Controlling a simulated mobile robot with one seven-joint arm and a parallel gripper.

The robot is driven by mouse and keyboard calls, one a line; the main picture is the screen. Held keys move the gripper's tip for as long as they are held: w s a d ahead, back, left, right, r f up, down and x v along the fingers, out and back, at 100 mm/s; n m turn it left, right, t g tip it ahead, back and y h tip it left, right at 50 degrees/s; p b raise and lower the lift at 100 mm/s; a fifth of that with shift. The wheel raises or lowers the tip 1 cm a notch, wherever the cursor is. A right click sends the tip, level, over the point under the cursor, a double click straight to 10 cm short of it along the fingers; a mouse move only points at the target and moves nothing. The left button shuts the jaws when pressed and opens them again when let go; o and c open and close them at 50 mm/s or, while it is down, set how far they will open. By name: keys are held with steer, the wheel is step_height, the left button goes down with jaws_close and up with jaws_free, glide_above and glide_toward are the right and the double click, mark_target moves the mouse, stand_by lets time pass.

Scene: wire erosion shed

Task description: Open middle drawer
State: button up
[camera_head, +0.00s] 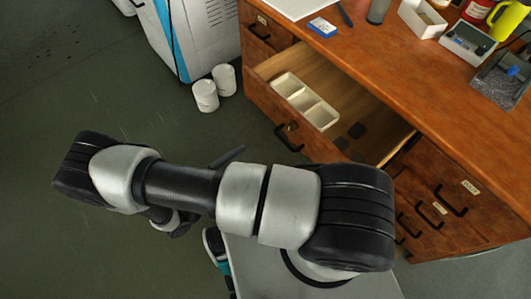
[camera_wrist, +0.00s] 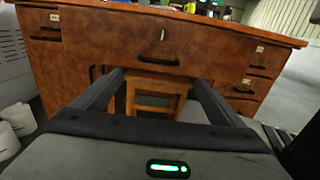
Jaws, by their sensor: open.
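The wide middle drawer (camera_head: 355,95) of the brown wooden desk is pulled well out in the head view. Its inside shows a white compartment tray (camera_head: 305,100) and small dark items. In the wrist view its front panel (camera_wrist: 210,42) faces me, with a dark bar handle (camera_wrist: 158,60) below a small lock plate. My gripper (camera_wrist: 160,76) is open and empty, its two fingers spread below and to either side of the handle, apart from it. In the head view my arm hides most of the gripper, and the drawer handle (camera_head: 287,138) shows just beyond the arm.
Side drawers with dark handles flank the middle one, at left (camera_head: 262,30) and right (camera_head: 450,200). A wooden stool-like frame (camera_wrist: 155,100) stands under the desk. Bottles and boxes crowd the desktop.

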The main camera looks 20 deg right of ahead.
steer(key=shift+v, duration=1.75)
